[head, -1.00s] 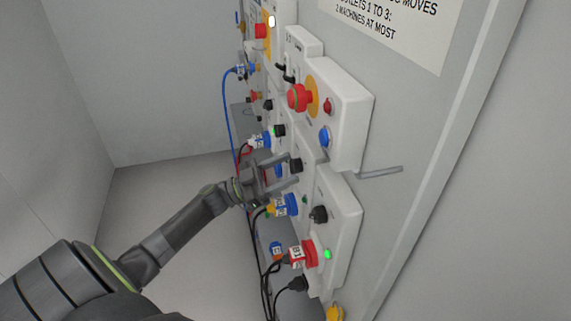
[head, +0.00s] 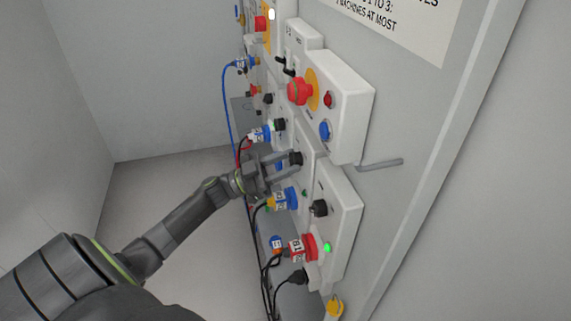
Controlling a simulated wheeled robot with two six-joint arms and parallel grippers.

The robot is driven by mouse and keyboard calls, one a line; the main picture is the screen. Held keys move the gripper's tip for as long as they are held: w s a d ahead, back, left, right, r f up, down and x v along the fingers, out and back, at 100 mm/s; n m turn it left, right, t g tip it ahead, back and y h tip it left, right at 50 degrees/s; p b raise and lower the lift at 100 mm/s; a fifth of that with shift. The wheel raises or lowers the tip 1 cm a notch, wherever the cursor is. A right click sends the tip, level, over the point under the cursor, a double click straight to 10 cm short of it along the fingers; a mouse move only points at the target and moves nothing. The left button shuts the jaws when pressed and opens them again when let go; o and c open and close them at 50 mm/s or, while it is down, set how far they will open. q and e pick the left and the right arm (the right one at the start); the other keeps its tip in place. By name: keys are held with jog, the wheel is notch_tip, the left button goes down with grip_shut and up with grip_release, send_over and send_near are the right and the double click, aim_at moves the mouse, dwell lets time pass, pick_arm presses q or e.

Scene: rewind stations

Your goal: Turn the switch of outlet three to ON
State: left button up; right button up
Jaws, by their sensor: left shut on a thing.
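A white panel row on the wall carries several outlet boxes with black rotary switches. My left gripper (head: 291,166) reaches in from the lower left and is shut on one black switch (head: 297,158) on the middle box. Its fingers partly hide the switch and the socket below it, so the switch's position and the outlet's number cannot be read. Another black switch (head: 319,208) sits on the nearer box, beside a lit green lamp (head: 327,247). A further black switch (head: 279,125) is on the box beyond. My right gripper is not in view.
A blue-and-yellow plug (head: 285,199) and a red plug (head: 303,247) sit close below my gripper, with hanging black cables. A red emergency button (head: 299,91) and a grey handle (head: 380,164) stick out nearby. The floor at left is clear.

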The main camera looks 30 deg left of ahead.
pick_arm(q)
jog(key=m+g+b, duration=0.1)
jog(key=m+b, duration=0.1)
jog(key=m, duration=0.1)
jog(key=m+g+h+b, duration=0.1)
jog(key=m+g+b, duration=0.1)
jog(key=m, duration=0.1)
jog(key=shift+w+a+f+b, duration=0.1)
jog(key=shift+f+b, duration=0.1)
jog(key=shift+b, duration=0.1)
jog(key=m+g+b, duration=0.2)
jog(key=m+b, duration=0.1)
jog(key=m, duration=0.1)
jog(key=shift+a+r+m, duration=0.1)
jog(key=shift+r+m, duration=0.05)
jog(key=shift+m, duration=0.15)
jog(key=m+b, duration=0.2)
jog(key=m+g+b, duration=0.1)
jog(key=m, duration=0.2)
jog(key=shift+w+r+g+b, duration=0.1)
jog(key=shift+r+g+b, duration=0.1)
jog(key=shift+g+b, duration=0.15)
jog(key=m+b, duration=0.1)
jog(key=m+y+b, duration=0.1)
jog(key=m, duration=0.1)
jog(key=m+g+y+b, duration=0.1)
jog(key=shift+r+m, duration=0.25)
jog(key=shift+m, duration=0.05)
jog(key=shift+r, duration=0.1)
